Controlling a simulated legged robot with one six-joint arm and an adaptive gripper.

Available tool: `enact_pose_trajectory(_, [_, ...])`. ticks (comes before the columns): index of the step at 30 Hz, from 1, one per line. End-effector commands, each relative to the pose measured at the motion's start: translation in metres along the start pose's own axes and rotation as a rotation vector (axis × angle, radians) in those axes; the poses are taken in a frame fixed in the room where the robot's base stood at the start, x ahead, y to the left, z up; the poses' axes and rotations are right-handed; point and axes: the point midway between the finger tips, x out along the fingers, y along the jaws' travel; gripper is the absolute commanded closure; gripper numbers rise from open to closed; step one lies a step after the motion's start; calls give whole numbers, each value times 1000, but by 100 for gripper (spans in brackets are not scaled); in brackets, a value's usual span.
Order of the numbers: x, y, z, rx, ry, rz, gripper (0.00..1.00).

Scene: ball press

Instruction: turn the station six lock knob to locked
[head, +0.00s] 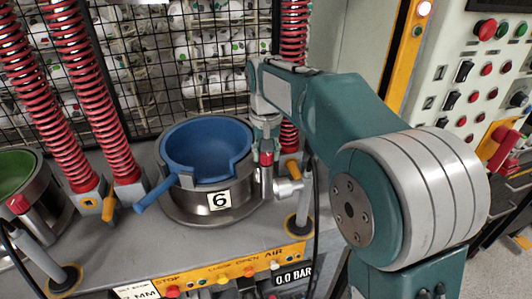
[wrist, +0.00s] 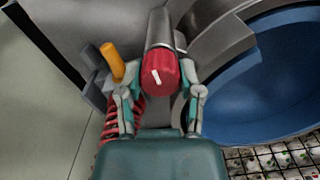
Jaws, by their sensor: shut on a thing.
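The station six lock knob (wrist: 162,76) is red with a white pointer line and sits between my gripper's two fingers in the wrist view. The pointer stands nearly upright there, tilted slightly. My gripper (wrist: 163,103) is shut on the knob, one finger on each side. In the head view the knob (head: 266,158) shows as a small red piece under the end of my arm, at the right side of the station six cup (head: 220,200). The cup is metal with a blue bowl (head: 205,145) inside and a "6" label. My fingers are mostly hidden in the head view.
Red spring columns (head: 85,85) stand at the left, and another is behind my arm. An orange-tipped lever (wrist: 113,62) is close beside the knob. A blue handle (head: 155,194) sticks out left of the cup. A button panel (head: 485,75) is at the right.

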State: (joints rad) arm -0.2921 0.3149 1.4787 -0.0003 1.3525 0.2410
Motion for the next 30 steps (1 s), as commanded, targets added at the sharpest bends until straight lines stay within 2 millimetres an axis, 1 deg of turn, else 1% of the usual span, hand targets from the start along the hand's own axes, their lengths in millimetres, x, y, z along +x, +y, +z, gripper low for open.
enact_pose_trajectory(13, [0, -1, -2, 12, 6, -2, 100])
enact_pose_trajectory(14, [0, -1, -2, 12, 6, -2, 39])
enact_pose_trajectory(15, [0, -1, -2, 12, 7, -2, 22])
enact_pose_trajectory(16, [0, -1, -2, 11, 7, -3, 18])
enact_pose_trajectory(30, [-3, -4, -3, 10, 16, -7, 18])
